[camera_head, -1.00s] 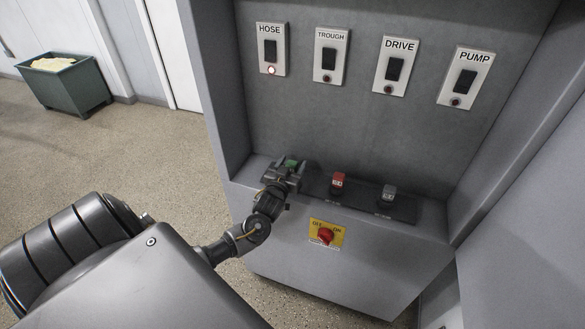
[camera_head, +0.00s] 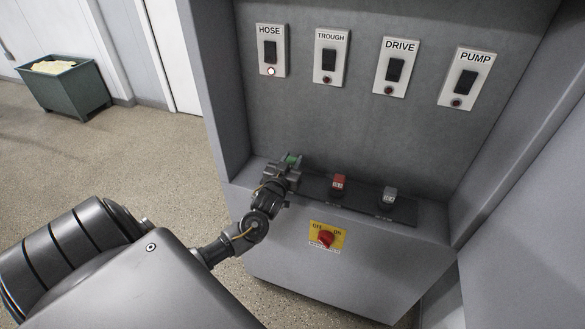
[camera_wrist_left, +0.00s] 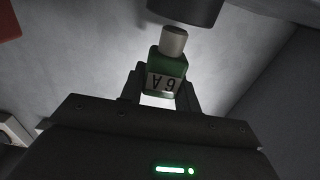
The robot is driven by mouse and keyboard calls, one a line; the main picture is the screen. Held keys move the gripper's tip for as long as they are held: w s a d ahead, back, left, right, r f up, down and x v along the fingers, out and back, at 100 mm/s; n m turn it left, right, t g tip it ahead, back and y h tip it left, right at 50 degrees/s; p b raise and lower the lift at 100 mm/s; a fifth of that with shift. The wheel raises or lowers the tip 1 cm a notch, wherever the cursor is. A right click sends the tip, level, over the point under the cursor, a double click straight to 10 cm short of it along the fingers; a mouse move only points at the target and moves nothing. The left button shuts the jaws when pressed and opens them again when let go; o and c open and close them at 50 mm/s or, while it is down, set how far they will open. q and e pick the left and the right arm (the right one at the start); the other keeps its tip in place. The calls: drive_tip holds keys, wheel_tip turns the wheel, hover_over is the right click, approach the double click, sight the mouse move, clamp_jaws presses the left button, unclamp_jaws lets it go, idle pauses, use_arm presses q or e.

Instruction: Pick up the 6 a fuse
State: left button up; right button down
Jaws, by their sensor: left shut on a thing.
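The green 6 A fuse (camera_wrist_left: 165,72) is between the fingers of my left gripper (camera_wrist_left: 160,98) in the left wrist view. Its label reads "6 A" upside down, and a pale cylindrical end sticks out past the fingers. In the head view my left gripper (camera_head: 288,170) is shut on the green fuse (camera_head: 292,160) at the left end of the dark fuse strip (camera_head: 317,187). The gripper hides that end of the strip, so I cannot tell there whether the fuse touches it. My right gripper does not show.
A red fuse (camera_head: 338,183) and a grey fuse (camera_head: 389,195) stand on the strip to the right. A red rotary switch (camera_head: 325,237) on a yellow plate is below. The panel's HOSE switch (camera_head: 271,51) has a lit lamp. The cabinet's side walls flank the ledge.

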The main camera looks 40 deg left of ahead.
use_arm(q)
drive_tip(key=s+a+r+b, duration=0.2)
drive_tip(key=s+a+r, duration=0.3)
drive_tip(key=s+r, duration=0.5)
drive_tip(key=s, duration=0.3)
drive_tip(key=shift+a+r, duration=0.15)
drive_tip(key=shift+r, duration=0.15)
